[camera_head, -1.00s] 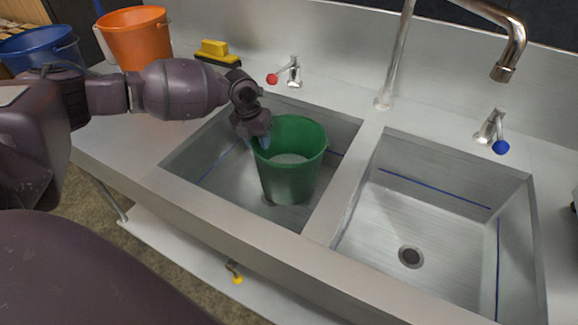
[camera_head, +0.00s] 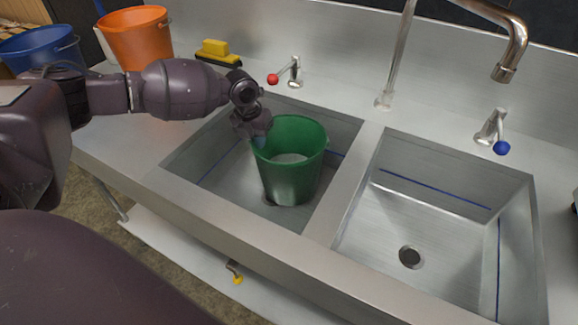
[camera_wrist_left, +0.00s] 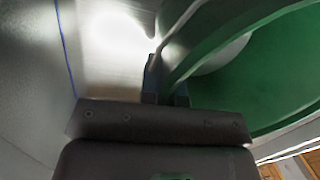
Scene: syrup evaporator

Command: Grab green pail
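The green pail (camera_head: 290,178) stands upright in the left sink basin, open at the top. My left gripper (camera_head: 260,143) reaches in from the left and is at the pail's left rim. In the left wrist view, the fingers (camera_wrist_left: 166,92) sit close together on either side of the pail's wall (camera_wrist_left: 205,52), and they look shut on it. The fingertips are partly hidden by the rim in that view. My right gripper is in neither view.
The right basin (camera_head: 425,225) is empty. A divider (camera_head: 345,190) runs close to the pail's right side. A red-knobbed tap (camera_head: 290,75) stands behind the pail. An orange bucket (camera_head: 137,40), a blue bucket (camera_head: 40,48) and a yellow-and-black brush (camera_head: 216,51) are at the back left.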

